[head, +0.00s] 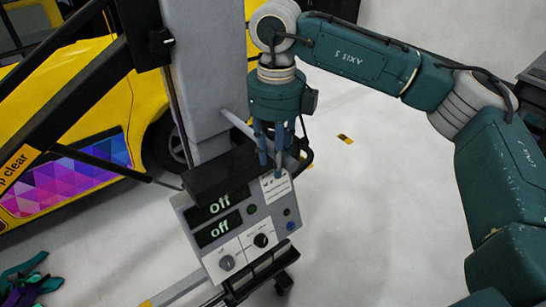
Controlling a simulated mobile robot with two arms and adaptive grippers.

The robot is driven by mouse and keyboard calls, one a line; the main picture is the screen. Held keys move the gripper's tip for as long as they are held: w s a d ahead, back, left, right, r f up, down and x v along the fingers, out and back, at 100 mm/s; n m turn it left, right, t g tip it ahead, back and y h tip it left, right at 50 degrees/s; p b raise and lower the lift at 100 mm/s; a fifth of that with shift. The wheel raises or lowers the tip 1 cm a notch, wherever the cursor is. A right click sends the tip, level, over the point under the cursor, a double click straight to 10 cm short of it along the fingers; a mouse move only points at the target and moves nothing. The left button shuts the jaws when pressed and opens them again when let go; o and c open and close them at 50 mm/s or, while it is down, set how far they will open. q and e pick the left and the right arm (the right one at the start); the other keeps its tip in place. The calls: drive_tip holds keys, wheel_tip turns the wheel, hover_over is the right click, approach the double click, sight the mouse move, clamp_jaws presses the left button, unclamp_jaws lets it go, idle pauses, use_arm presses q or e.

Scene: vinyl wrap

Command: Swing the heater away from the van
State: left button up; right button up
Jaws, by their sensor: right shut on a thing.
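The heater stands in the middle of the head view, with a thick grey column (200,75) and a tilted grey control box (245,225) whose two displays both read "off". Its dark arm (75,70) reaches left across the yellow van (110,95), with an orange label ending in "p clear". The van's lower side carries a purple and blue patterned wrap (95,165). My right gripper (274,163) points down behind the top of the control box, shut on what looks like a grey handle bar beside the column. Its fingertips partly hide the grip. My left gripper is out of view.
Teal and purple scraps (25,283) lie on the floor at the lower left. A dark unit (535,75) stands at the right edge.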

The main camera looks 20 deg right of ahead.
drive_tip(key=shift+o, duration=0.5)
drive_tip(key=shift+w+d+r, duration=0.1)
drive_tip(key=shift+w+d, duration=0.35)
drive_tip(key=shift+d, duration=0.4)
drive_tip(key=shift+w+d+r, duration=0.1)
drive_tip(key=shift+w+d, duration=0.35)
drive_tip(key=shift+d, duration=0.4)
drive_tip(key=shift+o, duration=0.4)
drive_tip(key=shift+w+d+f, duration=0.15)
drive_tip(key=shift+w+d, duration=0.1)
drive_tip(key=shift+d, duration=0.45)
drive_tip(key=o, duration=0.8)
drive_tip(key=shift+f, duration=0.1)
drive_tip(key=shift+c, duration=0.2)
drive_tip(key=shift+o, duration=0.8)
drive_tip(key=shift+s+d, duration=0.15)
drive_tip(key=shift+s, duration=0.2)
drive_tip(key=shift+w, duration=0.1)
